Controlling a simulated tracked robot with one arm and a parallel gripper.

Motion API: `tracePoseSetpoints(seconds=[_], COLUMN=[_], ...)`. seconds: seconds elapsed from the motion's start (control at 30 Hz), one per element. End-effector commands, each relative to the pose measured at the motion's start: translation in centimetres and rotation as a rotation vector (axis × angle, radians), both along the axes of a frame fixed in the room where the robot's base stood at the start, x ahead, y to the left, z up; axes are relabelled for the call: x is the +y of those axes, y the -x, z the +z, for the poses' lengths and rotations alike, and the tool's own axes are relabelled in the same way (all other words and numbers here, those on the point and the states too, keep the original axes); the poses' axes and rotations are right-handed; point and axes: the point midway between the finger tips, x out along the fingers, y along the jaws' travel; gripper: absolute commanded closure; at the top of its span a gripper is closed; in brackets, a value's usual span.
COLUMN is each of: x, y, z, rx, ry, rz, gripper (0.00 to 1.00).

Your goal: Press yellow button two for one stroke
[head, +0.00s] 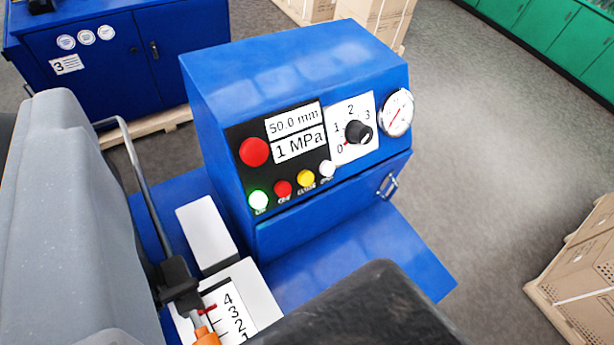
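The yellow button (306,179) is on the black control panel (240,150) of a blue machine (290,75). It sits in a row between a small red button (283,188) and a white button (327,168). A lit green button (258,201) ends the row at the left. The yellow button is unobstructed and nothing touches it. The labels under the buttons are too small to read surely. A dark rounded shape (370,312), close to the camera at the bottom, may be part of my gripper. No fingertips can be made out, so its opening is unclear.
A larger red button (254,152), displays reading 50.0 mm and 1 MPa, a selector knob (358,132) and a gauge (397,112) share the machine's front. A large grey shape (55,220) blocks the left. Cartons (580,275) stand right; the floor between is clear.

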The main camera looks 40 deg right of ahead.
Motion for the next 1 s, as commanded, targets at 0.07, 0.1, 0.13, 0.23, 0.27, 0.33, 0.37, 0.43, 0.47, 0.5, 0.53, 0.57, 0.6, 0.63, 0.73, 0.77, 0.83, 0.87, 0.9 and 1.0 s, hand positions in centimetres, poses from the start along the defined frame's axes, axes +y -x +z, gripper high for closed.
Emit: tracePoseSetpoints(seconds=[0.07, 0.1, 0.13, 0.23, 0.27, 0.33, 0.37, 0.43, 0.47, 0.5, 0.53, 0.57, 0.6, 0.63, 0.73, 0.77, 0.83, 0.87, 0.9, 1.0], x=[0.00, 0.00, 0.00, 0.00, 0.00, 0.00, 0.00, 0.00, 0.00, 0.00, 0.00, 0.00, 0.00, 0.00, 0.00, 0.00, 0.00, 0.00, 0.00, 0.00], y=[0.00, 0.00, 0.00, 0.00, 0.00, 0.00, 0.00, 0.00, 0.01, 0.00, 0.00, 0.00, 0.00, 0.00, 0.00, 0.00, 0.00, 0.00, 0.01, 0.00], z=[0.00, 0.00, 0.00, 0.01, 0.00, 0.00, 0.00, 0.00, 0.01, 0.00, 0.00, 0.00, 0.00, 0.00, 0.00, 0.00, 0.00, 0.00, 0.00, 0.00], rx=[0.000, 0.000, 0.000, 0.000, 0.000, 0.000, 0.000, 0.000, 0.000, 0.000, 0.000, 0.000, 0.000, 0.000, 0.000, 0.000, 0.000, 0.000, 0.000, 0.000], ry=[0.000, 0.000, 0.000, 0.000, 0.000, 0.000, 0.000, 0.000, 0.000, 0.000, 0.000, 0.000, 0.000, 0.000, 0.000, 0.000, 0.000, 0.000, 0.000, 0.000], rz=[0.000, 0.000, 0.000, 0.000, 0.000, 0.000, 0.000, 0.000, 0.000, 0.000, 0.000, 0.000, 0.000, 0.000, 0.000, 0.000, 0.000, 0.000, 0.000, 0.000], gripper=[0.67, 0.67, 0.67, 0.67, 0.70, 0.90, 0.98, 1.00, 1.00, 1.00, 1.00, 1.00, 1.00, 1.00, 1.00, 1.00, 1.00, 1.00, 1.00, 1.00])
